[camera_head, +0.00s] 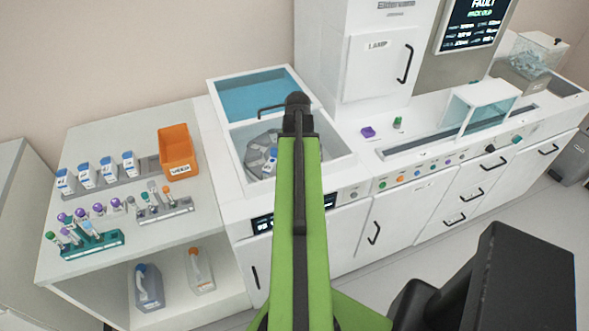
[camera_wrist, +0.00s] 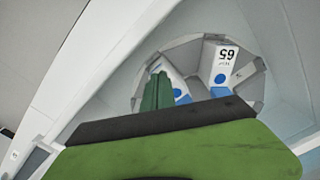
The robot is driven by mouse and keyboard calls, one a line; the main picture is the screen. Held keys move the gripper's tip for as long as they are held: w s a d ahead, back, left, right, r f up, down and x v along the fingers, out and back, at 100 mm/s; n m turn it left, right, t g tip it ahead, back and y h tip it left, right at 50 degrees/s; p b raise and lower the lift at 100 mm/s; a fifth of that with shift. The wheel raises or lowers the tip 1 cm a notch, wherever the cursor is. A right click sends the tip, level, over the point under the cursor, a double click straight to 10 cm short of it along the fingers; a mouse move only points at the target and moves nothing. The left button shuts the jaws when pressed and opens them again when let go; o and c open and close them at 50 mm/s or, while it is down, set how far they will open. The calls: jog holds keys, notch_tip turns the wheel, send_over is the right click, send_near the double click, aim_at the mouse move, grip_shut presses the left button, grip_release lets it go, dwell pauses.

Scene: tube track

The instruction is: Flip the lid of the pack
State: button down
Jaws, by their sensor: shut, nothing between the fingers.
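In the wrist view a white pack (camera_wrist: 217,62) with the number 65, upside down, and a blue dot stands in a round grey carousel (camera_wrist: 190,55). A blue part shows at its near end. A second white pack with a blue dot (camera_wrist: 179,94) is partly hidden behind my gripper (camera_wrist: 158,78). The dark green fingers are shut and empty, in front of or beside this second pack; contact cannot be told. In the head view white-and-blue packs (camera_head: 270,161) show in the carousel (camera_head: 256,152), and my green arm hides its right part and the gripper.
The carousel sits in a white-walled well (camera_head: 335,165) with a teal panel (camera_head: 258,95) and black handle behind it. On the left bench are an orange bin (camera_head: 178,150), several more packs (camera_head: 87,175) and tube racks (camera_head: 92,243). A tall white cabinet (camera_head: 375,60) stands behind right.

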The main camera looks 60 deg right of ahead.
jog(key=shift+r, duration=0.1)
jog(key=shift+r+p, duration=2.75)
jog(key=shift+p, duration=0.15)
jog(key=w+d, duration=0.5)
jog(key=w, duration=0.2)
jog(key=shift+w+d, duration=0.25)
jog(key=shift+f, duration=0.15)
jog(key=shift+f+b, duration=1.9)
jog(key=shift+b, duration=0.15)
